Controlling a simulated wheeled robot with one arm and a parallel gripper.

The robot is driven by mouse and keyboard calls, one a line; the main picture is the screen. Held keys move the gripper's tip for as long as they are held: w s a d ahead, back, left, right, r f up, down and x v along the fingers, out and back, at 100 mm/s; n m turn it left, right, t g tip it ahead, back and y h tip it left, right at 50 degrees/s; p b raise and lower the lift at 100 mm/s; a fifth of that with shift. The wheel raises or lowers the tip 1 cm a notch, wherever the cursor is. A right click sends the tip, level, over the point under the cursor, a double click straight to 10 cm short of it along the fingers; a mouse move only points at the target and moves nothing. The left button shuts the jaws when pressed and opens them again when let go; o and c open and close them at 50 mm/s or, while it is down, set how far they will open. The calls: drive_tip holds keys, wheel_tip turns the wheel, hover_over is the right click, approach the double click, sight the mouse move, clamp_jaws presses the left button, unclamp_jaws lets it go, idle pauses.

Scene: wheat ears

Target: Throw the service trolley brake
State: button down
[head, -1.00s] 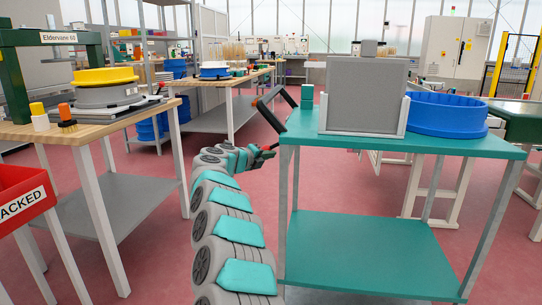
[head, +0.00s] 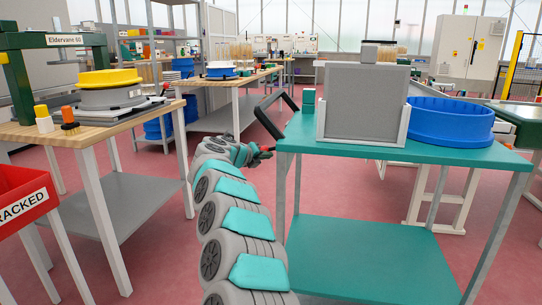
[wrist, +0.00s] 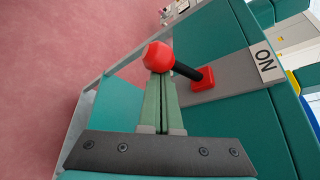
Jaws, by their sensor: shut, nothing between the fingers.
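The service trolley (head: 400,152) is teal with grey legs and a lower shelf. Its brake lever (wrist: 186,69) shows in the wrist view: a black rod with a red ball knob (wrist: 157,55), rising from a red base (wrist: 203,78) on a grey plate. A white label reading "ON" (wrist: 265,62) lies beside the plate's end. My gripper (wrist: 158,78) is shut and empty, its fingertips right at the knob; I cannot tell whether they touch. In the head view my gripper (head: 258,154) is at the trolley's left edge, and the red knob (head: 268,149) is small there.
On the trolley stand a grey panel box (head: 365,103), a blue ring (head: 450,121) and a small teal block (head: 308,97). A black push handle (head: 270,115) rises at its left. A wooden workbench (head: 95,131) stands left, with red floor between.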

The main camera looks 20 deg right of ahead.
sight(267, 148)
drive_tip(key=r+m+y, duration=0.1)
drive_tip(key=r+m+y+p, duration=0.1)
drive_tip(key=r+m+t+p, duration=0.1)
drive_tip(key=shift+w+a+y, duration=0.15)
drive_tip(key=shift+a+y, duration=0.15)
drive_tip(key=shift+y, duration=0.1)
drive_tip(key=shift+d+r+m+t+y+p, duration=0.15)
drive_tip(key=shift+r+m+t+y+p, duration=0.2)
drive_tip(key=shift+r+m+p, duration=0.4)
